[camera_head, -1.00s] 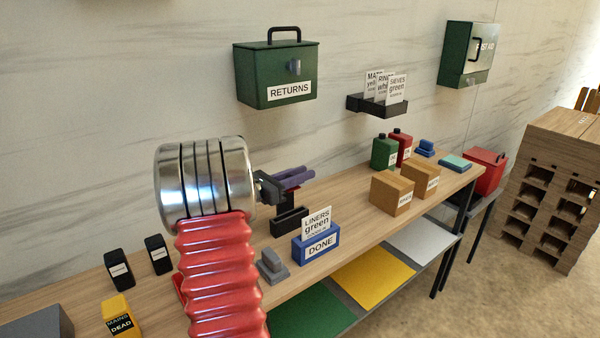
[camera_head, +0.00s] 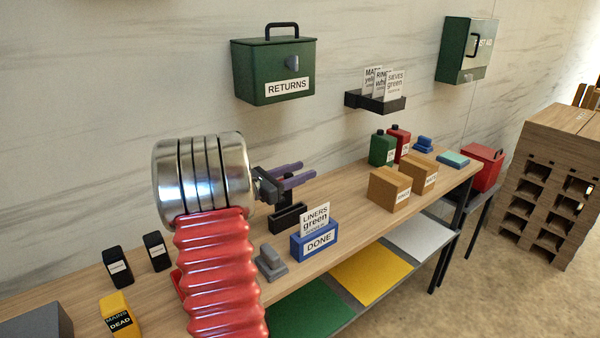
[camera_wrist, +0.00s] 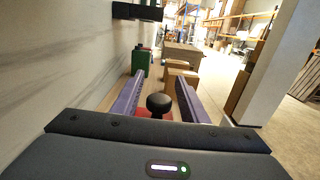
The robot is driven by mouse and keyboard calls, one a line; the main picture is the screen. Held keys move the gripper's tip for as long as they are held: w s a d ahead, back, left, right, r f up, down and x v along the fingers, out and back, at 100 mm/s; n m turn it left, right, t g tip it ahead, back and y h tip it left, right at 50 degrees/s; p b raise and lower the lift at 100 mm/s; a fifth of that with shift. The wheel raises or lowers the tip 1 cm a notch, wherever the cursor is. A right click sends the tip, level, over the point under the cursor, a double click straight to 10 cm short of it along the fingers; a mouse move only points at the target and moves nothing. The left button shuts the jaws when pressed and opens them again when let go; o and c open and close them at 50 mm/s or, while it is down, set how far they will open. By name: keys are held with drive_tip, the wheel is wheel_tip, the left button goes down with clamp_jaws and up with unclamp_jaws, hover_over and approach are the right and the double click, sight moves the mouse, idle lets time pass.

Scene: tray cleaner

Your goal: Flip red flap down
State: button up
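My gripper (camera_head: 307,169) is held over the back of the bench, its purple fingers pointing right. In the wrist view my gripper (camera_wrist: 160,78) is open, with a gap between the fingers. A round black knob (camera_wrist: 159,103) shows between the fingers, with a patch of red (camera_wrist: 145,113) low behind it. I cannot tell whether this red is the flap or whether anything touches the fingers. In the head view a small red piece (camera_head: 178,282) shows beside my red arm sleeve, mostly hidden. No red flap can be clearly made out there.
A blue DONE box (camera_head: 314,241) with cards and a black tray (camera_head: 288,216) stand below my gripper. Cardboard boxes (camera_head: 389,188), green (camera_head: 383,149) and red bottles stand further right. A green RETURNS box (camera_head: 273,70) hangs on the wall above. A yellow device (camera_head: 119,316) lies front left.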

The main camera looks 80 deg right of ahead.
drive_tip(key=shift+w+a, duration=0.1)
drive_tip(key=v, duration=1.3)
drive_tip(key=shift+w+a, duration=0.2)
drive_tip(key=w+a+m+t+y, duration=0.3)
drive_tip(key=a+t+y, duration=0.1)
drive_tip(key=a, duration=1.4)
drive_tip(key=w+a+f+m+t+y, duration=0.1)
drive_tip(key=w+a+m+t+y, duration=0.2)
drive_tip(key=a, duration=1.6)
drive_tip(key=w+a+f+m+t+y, duration=0.1)
drive_tip(key=w+a+m+t+y, duration=0.2)
drive_tip(key=a, duration=1.6)
drive_tip(key=t+y, duration=0.3)
drive_tip(key=t, duration=0.4)
drive_tip(key=shift+w+m+y, duration=0.3)
